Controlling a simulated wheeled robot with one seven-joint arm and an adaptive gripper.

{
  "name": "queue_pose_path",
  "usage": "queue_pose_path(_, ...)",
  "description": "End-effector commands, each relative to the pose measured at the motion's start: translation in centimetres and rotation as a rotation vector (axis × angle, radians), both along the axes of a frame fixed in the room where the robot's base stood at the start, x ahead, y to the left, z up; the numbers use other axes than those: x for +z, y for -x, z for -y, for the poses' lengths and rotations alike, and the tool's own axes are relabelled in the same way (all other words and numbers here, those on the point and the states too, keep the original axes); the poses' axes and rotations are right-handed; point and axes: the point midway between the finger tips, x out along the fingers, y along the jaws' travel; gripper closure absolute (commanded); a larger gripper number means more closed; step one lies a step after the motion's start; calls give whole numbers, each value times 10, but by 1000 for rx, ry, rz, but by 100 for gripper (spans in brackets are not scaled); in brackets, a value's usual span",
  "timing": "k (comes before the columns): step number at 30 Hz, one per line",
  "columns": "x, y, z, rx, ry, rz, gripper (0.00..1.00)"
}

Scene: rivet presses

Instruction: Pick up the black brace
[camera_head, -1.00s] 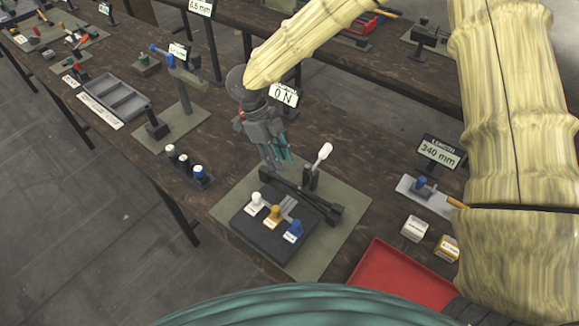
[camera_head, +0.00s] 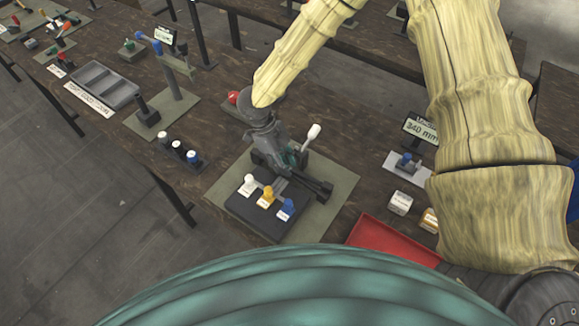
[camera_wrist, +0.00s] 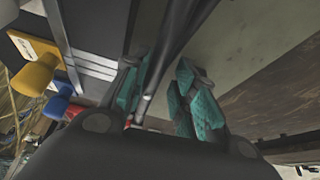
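A long black bar with a thick end, which I take to be the black brace (camera_head: 318,186), lies along the back of a dark fixture block (camera_head: 243,208) on a grey-green mat. My gripper (camera_head: 288,163) is low over the bar and hides its middle. In the wrist view the dark bar (camera_wrist: 179,33) runs down between the two teal fingertips of my gripper (camera_wrist: 165,92). The fingers are apart, one on each side of the bar. A gap shows at the right finger; contact at the left finger cannot be told.
White, yellow (camera_head: 267,196) and blue (camera_head: 286,208) knobs stand on the fixture block, close to my gripper. A white-tipped lever (camera_head: 313,132) rises just behind it. A red tray (camera_head: 392,238) lies at the right front. Several capped cylinders (camera_head: 178,150) stand at left.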

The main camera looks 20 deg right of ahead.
Motion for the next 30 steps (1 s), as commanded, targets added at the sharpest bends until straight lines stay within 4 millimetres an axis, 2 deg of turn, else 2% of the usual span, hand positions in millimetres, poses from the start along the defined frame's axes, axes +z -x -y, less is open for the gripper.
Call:
queue_pose_path(4, -6, 6, 2, 1, 0, 1, 73)
queue_pose_path(11, -11, 2, 1, 2, -1, -2, 73)
queue_pose_path(16, -12, 1, 2, 1, -1, -3, 100)
queue_pose_path(30, -11, 2, 2, 1, -1, -3, 100)
